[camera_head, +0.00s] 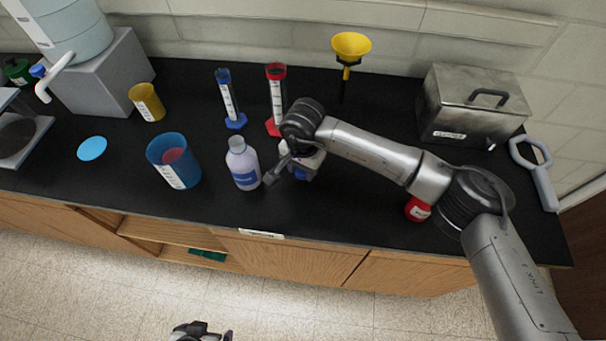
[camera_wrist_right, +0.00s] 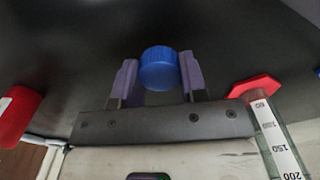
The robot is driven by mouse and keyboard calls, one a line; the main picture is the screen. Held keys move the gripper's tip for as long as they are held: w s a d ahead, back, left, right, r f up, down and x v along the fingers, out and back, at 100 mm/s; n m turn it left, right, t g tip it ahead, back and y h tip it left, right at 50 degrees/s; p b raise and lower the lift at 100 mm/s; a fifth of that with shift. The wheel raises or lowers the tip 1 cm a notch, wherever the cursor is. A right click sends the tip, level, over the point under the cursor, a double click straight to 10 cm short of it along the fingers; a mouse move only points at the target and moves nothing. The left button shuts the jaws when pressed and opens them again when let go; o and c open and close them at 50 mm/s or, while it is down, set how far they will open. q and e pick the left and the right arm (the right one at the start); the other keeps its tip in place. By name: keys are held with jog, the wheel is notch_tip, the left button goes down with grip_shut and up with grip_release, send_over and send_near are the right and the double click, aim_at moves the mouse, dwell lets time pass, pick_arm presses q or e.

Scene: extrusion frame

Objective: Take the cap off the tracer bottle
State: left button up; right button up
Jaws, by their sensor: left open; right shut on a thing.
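The tracer bottle (camera_head: 243,166), pale and translucent with a blue label, stands upright near the front of the black bench. Its neck shows no cap on it. My right gripper (camera_head: 300,174) is just right of the bottle, apart from it. In the right wrist view its two purple fingers are closed on a ribbed blue cap (camera_wrist_right: 160,68). Black bench surface shows behind the cap; whether it touches the bench I cannot tell. My left gripper (camera_head: 195,332) is open and empty, low at the bottom edge of the head view, away from the bench.
A blue beaker (camera_head: 173,161) stands left of the bottle. Blue (camera_head: 230,98) and red (camera_head: 276,98) graduated cylinders stand behind. A red object (camera_head: 417,209) sits near the right front edge, and a metal bath (camera_head: 472,105) behind it. A cyan disc (camera_head: 92,148) lies left.

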aim_at(303, 182)
notch_tip(303, 182, down, 4)
jog(key=shift+r, duration=0.15)
dwell(0.3)
jog(key=o, duration=1)
